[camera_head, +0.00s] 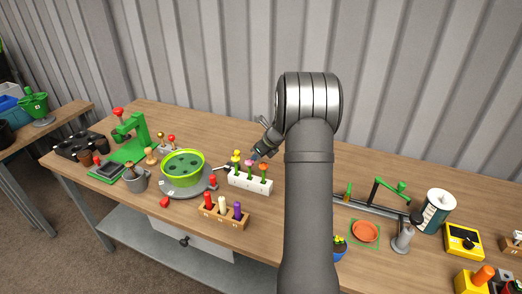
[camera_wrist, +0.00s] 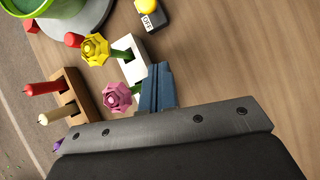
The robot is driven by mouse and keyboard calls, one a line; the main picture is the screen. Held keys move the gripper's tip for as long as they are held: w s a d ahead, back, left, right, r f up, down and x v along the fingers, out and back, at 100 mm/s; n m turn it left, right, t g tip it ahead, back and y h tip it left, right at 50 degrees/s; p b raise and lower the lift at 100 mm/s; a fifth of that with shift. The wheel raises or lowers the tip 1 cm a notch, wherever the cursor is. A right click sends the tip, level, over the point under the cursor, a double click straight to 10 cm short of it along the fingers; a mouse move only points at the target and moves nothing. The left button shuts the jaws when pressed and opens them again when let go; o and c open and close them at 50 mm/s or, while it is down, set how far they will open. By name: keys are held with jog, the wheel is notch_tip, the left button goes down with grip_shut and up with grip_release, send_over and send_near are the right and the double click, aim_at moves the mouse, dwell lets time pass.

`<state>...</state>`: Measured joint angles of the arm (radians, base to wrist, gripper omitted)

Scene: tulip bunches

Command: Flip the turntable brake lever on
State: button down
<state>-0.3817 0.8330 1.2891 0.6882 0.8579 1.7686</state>
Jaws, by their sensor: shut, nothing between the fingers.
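The turntable is a grey disc (camera_head: 190,188) under a bright green round pot (camera_head: 183,165); its edge also shows at the top left of the wrist view (camera_wrist: 92,14). A small yellow knob (camera_wrist: 146,5) with a black label reading OFF (camera_wrist: 154,20) sits at the top of the wrist view, close to the turntable; I cannot tell for sure that it is the brake lever. My gripper (camera_head: 254,157) is shut and empty, just above and behind the white flower block (camera_head: 250,182). Its blue fingers (camera_wrist: 157,86) overlap the block in the wrist view; contact is unclear.
Yellow (camera_wrist: 95,49) and pink (camera_wrist: 117,97) flowers stand in the white block beside my fingers. A wooden rack (camera_head: 224,214) with red, cream and purple pegs stands in front. A red piece (camera_head: 212,181) stands at the turntable's edge.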

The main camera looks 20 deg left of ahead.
jog(key=shift+x, duration=1.1)
jog(key=a, duration=0.2)
jog(key=w+a, duration=0.1)
jog(key=a, duration=0.1)
jog(key=shift+r, duration=0.4)
jog(key=shift+a+r, duration=0.1)
jog(key=shift+a+r+h, duration=0.1)
jog(key=shift+a+h, duration=0.05)
jog(key=shift+h, duration=0.25)
